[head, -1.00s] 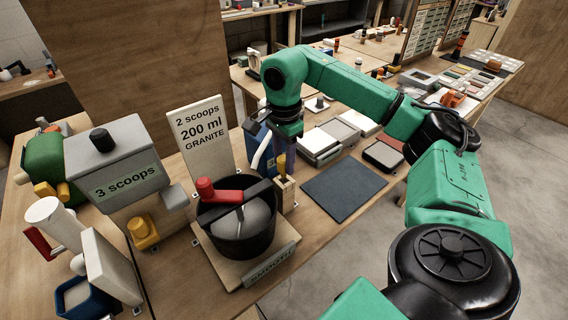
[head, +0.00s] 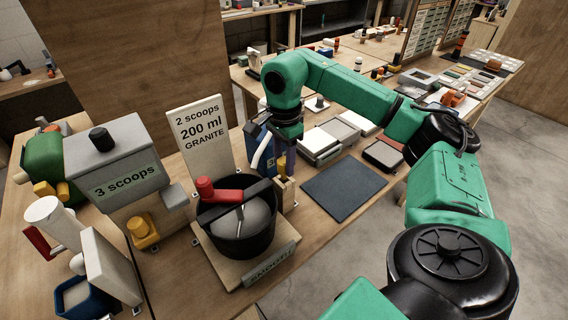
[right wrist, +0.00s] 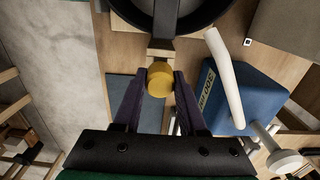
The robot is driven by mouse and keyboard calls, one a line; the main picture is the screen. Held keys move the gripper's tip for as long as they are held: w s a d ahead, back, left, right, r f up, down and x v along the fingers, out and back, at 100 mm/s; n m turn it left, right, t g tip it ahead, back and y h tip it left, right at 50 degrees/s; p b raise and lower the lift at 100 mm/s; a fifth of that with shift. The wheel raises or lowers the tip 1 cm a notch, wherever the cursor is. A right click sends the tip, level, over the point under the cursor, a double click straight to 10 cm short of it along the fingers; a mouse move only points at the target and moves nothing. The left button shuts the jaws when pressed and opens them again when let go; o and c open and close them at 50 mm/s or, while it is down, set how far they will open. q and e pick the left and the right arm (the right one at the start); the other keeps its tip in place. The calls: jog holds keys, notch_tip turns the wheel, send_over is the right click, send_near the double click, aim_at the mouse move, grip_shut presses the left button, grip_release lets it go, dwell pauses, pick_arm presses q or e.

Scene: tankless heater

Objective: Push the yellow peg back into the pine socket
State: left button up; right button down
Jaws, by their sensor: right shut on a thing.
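The yellow peg (right wrist: 160,81) sits between the fingertips of my right gripper (right wrist: 160,88) in the right wrist view, and the gripper is shut on it. In that view the peg's round end faces the camera, and its far end meets a pale wooden block, the pine socket (right wrist: 160,47), beside the black pot. In the head view my right gripper (head: 287,160) points down at the small pine socket (head: 284,192), and its fingers partly hide the peg. How deep the peg sits cannot be told. My left gripper is not in view.
The black pot (head: 262,236) with a red-handled crank stands left of the socket. A blue container (right wrist: 240,92) with a white tube is close to the gripper. A sign board (head: 201,150) rises behind the pot. A dark mat (head: 345,188) lies clear to the right.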

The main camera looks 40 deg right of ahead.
jog(key=shift+f+b, duration=0.9)
jog(key=shift+f, duration=0.55)
dwell(1.1)
jog(key=shift+c, duration=1.9)
grip_release()
notch_tip(320, 180, up, 6)
jog(key=shift+w+f, duration=0.1)
jog(key=shift+f, duration=0.1)
notch_tip(320, 180, up, 9)
jog(key=p, duration=0.5)
